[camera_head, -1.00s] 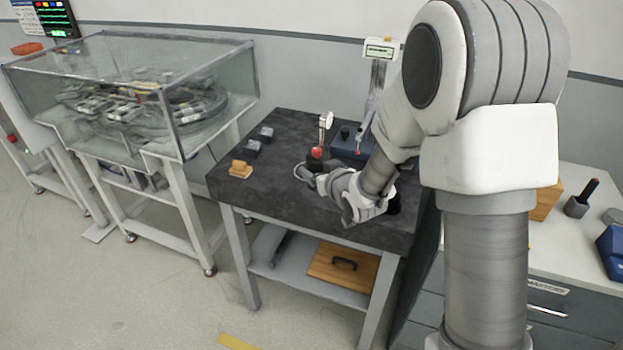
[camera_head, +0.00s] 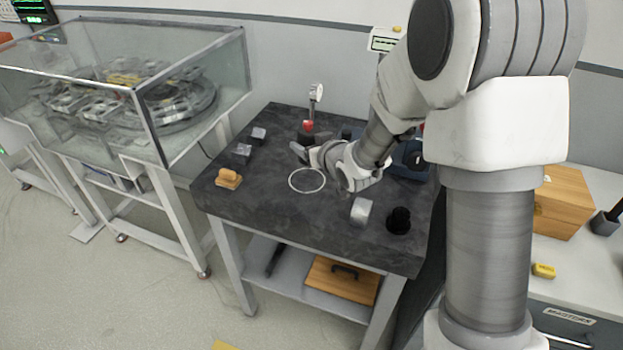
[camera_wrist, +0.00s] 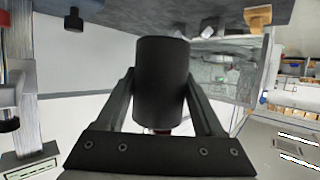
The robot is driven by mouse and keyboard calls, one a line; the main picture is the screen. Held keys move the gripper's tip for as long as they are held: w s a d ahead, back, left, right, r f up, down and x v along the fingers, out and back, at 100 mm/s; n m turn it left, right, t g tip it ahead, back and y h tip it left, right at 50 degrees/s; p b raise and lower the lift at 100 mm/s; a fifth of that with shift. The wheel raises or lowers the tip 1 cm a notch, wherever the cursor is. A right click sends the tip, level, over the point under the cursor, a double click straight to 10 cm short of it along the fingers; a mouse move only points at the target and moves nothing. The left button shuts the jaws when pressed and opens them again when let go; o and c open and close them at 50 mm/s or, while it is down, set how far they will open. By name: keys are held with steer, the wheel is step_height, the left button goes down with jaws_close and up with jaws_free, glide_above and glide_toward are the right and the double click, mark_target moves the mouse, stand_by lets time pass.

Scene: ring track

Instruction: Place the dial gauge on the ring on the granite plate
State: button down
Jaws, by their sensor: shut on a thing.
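The dial gauge (camera_head: 316,92) has a round white face on a stem, with a red part and a dark cylindrical base below. In the head view my gripper (camera_head: 304,146) is at that base, over the back part of the granite plate (camera_head: 290,222). In the wrist view my gripper (camera_wrist: 161,80) is shut around the black cylinder (camera_wrist: 162,90), with a bit of red at its lower end. The white ring (camera_head: 307,180) is marked on the plate, in front of the gauge in the picture, and looks empty. I cannot tell how high the base is above the plate.
A silver block (camera_head: 361,211) and a black round part (camera_head: 399,221) stand front right. A blue object (camera_head: 412,160) is partly behind my arm. A glass case (camera_head: 195,95) stands left.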

steer(key=shift+f+b, duration=0.55)
steer(key=shift+f, duration=4.35)
steer(key=shift+f, duration=0.1)
steer(key=shift+f+b, duration=0.1)
steer(key=shift+b, duration=0.2)
jaws_free()
steer(key=shift+r+p, duration=0.25)
steer(key=shift+p, duration=0.2)
steer(key=v, duration=1.2)
steer(key=shift+f, duration=0.15)
steer(key=shift+d, duration=0.1)
